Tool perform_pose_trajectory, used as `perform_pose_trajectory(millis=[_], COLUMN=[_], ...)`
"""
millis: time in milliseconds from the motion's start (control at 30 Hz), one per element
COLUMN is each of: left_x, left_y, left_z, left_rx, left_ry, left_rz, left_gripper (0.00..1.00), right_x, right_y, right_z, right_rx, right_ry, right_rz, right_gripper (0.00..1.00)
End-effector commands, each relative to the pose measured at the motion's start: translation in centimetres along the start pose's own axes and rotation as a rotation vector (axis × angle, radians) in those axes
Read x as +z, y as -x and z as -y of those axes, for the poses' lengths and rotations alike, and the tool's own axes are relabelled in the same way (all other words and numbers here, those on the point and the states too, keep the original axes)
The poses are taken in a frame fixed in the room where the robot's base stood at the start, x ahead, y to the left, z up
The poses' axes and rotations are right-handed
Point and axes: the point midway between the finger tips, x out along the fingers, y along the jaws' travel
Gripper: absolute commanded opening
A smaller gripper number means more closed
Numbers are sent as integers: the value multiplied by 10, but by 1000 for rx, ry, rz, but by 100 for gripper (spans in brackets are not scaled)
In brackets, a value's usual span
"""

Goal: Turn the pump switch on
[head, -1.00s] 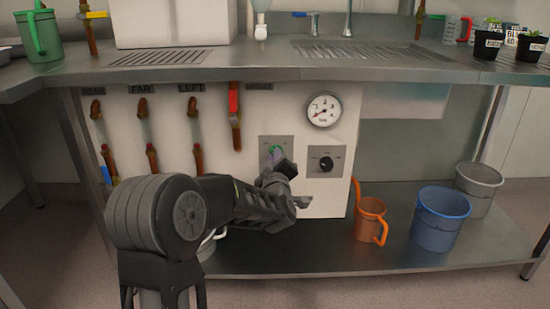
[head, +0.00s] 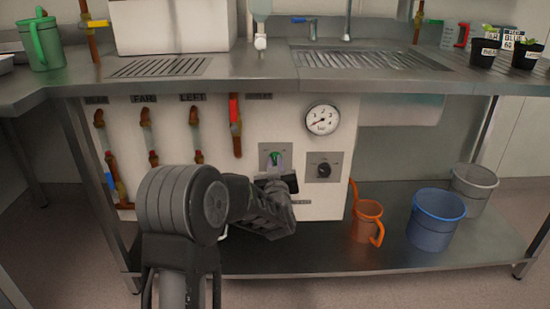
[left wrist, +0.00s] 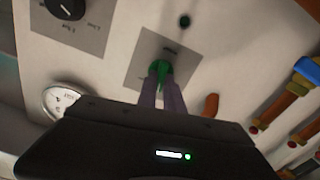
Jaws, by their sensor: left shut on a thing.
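The pump switch is a green knob (head: 275,157) on a grey square plate (head: 264,156) on the white panel under the bench. In the left wrist view the green knob (left wrist: 158,70) sits between the two finger tips of my left gripper (left wrist: 160,80), on its grey plate (left wrist: 142,72). My left gripper (head: 275,168) is shut on the green knob, with its arm coming in from the left. The plate's lettering is too small to read. My right gripper is not in view.
A black knob (head: 324,170) on its own plate and a pressure gauge (head: 322,119) are right of the switch. Several valve pipes (head: 147,135) line the panel at left. An orange can (head: 366,222), a blue bucket (head: 436,218) and a grey bucket (head: 474,188) stand on the lower shelf.

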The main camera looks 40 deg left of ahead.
Motion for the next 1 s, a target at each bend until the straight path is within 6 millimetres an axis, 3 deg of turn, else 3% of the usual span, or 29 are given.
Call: perform_pose_trajectory(millis=[600, 1000], left_x=[-1, 1], left_y=[0, 0], left_z=[-4, -5], left_rx=[2, 2], left_ry=[-588, -894], left_rz=[4, 2], left_gripper=[0, 0], right_x=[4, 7], right_y=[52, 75], right_z=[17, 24], right_rx=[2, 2], right_ry=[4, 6], right_rz=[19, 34], right_gripper=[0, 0])
